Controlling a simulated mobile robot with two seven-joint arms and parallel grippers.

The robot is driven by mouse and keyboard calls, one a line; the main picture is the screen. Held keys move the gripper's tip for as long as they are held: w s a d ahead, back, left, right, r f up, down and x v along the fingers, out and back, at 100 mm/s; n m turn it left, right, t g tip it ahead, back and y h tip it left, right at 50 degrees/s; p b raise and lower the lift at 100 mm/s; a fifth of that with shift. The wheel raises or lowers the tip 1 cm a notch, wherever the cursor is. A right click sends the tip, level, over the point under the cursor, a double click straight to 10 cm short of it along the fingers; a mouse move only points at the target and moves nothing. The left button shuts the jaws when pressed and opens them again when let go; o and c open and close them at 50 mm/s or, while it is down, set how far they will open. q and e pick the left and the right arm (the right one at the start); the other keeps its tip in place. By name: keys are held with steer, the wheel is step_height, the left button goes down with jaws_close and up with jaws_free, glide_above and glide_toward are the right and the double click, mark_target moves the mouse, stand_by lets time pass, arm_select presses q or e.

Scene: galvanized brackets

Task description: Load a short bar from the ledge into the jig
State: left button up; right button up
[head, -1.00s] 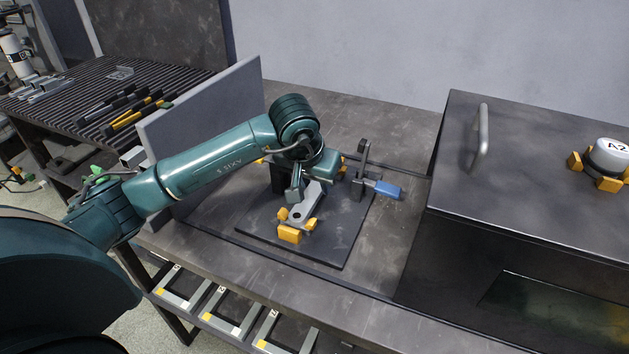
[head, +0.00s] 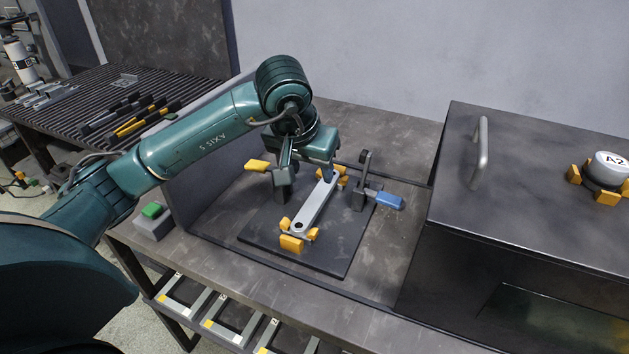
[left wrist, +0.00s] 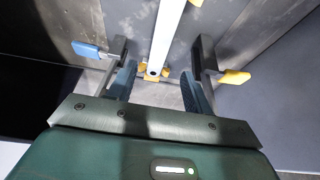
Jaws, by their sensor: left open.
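A grey flat bar (head: 318,205) with a hole at its near end lies on the dark jig plate (head: 335,262), its near end between yellow locators (head: 291,242). More yellow locators are at its far end. My left gripper (head: 305,168) is open and empty above the far part of the jig and partly hides it. In the left wrist view the bar (left wrist: 166,35) shows between my spread fingers (left wrist: 160,88), apart from both. A clamp with a blue handle (head: 388,200) stands right of the bar; one with a yellow handle (head: 257,165) stands left. My right gripper is out of view.
A dark cabinet (head: 520,160) with a handle stands right of the jig. A grey panel (head: 190,185) and a green button box (head: 153,222) are left. A slatted rack (head: 75,95) holds several parts. Grey brackets (head: 230,320) sit below the front edge.

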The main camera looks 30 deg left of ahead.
arm_select(q)
steer(key=shift+v, duration=2.05)
